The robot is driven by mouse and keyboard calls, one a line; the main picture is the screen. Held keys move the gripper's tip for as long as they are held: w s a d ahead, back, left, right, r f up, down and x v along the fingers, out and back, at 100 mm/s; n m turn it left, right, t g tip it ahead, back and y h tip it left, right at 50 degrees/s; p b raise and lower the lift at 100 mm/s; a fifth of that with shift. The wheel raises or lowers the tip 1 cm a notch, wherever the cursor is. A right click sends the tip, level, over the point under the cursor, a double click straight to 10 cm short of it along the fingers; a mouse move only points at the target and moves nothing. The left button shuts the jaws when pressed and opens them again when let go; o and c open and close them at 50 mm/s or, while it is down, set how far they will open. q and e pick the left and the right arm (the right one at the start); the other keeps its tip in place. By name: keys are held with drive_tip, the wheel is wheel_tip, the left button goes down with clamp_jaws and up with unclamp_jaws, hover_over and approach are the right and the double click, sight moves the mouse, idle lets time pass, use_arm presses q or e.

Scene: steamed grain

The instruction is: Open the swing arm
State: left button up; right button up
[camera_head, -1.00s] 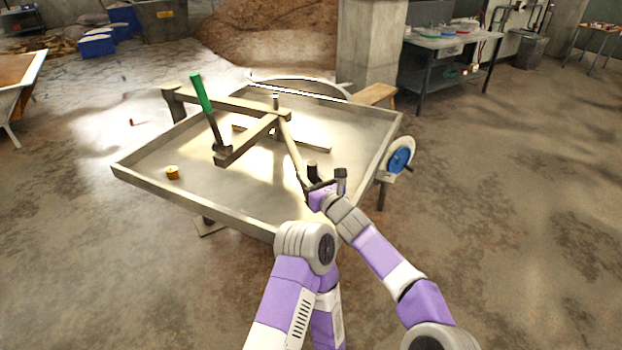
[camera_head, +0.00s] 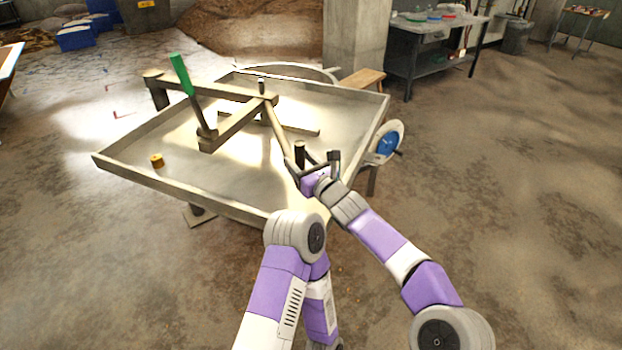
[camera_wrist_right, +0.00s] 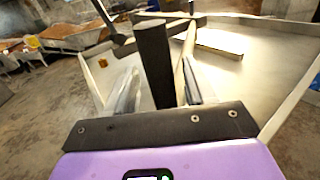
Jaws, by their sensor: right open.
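The swing arm (camera_head: 236,127) is a set of pale jointed bars over a wide shallow tray table (camera_head: 240,212). A green-topped lever (camera_head: 181,75) stands tilted at its left end. One bar (camera_head: 277,130) slants from the central pivot toward my right gripper. A dark upright handle (camera_head: 299,150) stands near that bar's end. My right gripper (camera_head: 312,161) is open at this handle. In the right wrist view the handle (camera_wrist_right: 153,50) rises between the two spread fingers, with visible gaps beside it. Its base is hidden by the gripper. My left gripper is out of view.
A small yellow piece (camera_head: 157,160) sits on the tray's left side. A blue-centred wheel (camera_head: 388,145) is mounted at the tray's right edge. A wooden bench (camera_head: 362,79) and a pillar stand behind. The floor at right is clear.

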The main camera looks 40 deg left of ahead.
drive_tip(key=b+v, duration=0.2)
drive_tip(key=v, duration=0.2)
drive_tip(key=shift+s, duration=0.1)
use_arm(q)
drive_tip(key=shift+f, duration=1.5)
use_arm(e)
drive_tip(key=shift+v, duration=0.8)
